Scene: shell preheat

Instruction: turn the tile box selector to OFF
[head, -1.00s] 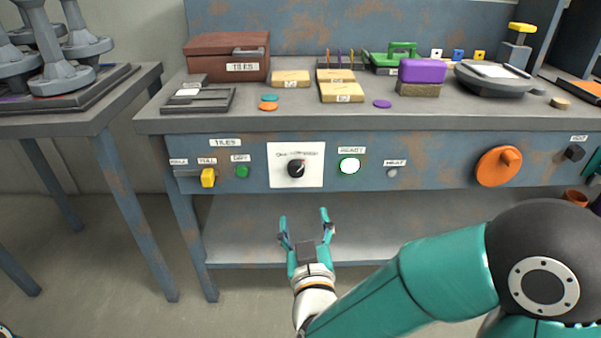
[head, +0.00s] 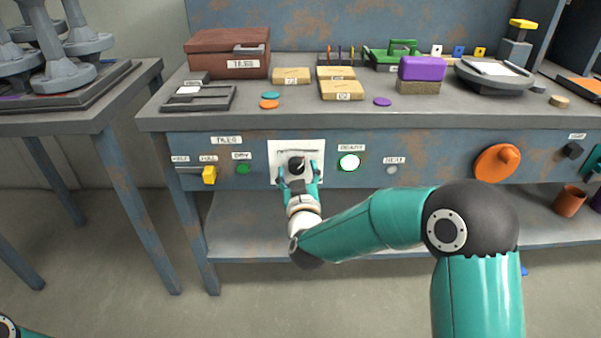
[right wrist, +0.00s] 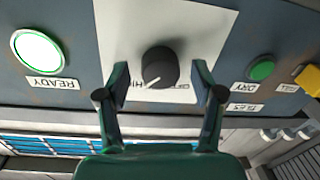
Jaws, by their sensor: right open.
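The selector is a round black knob (head: 296,164) with a pale pointer line, on a white plate (head: 284,149) on the bench's blue front panel. In the right wrist view the knob (right wrist: 160,66) sits between the two fingers, with a gap on each side. The plate's lettering is partly hidden there and too small to read in the head view. My right gripper (head: 299,173) is open in front of the knob, and it also shows in the right wrist view (right wrist: 160,85). A bit of teal at the lower left of the head view shows no left gripper.
A lit READY lamp (head: 349,163) is right of the plate. A green DRY button (head: 243,168) and a yellow lever (head: 209,175) are left of it. An orange knob (head: 497,162) is farther right. The brown TILES box (head: 228,55) stands on the bench above.

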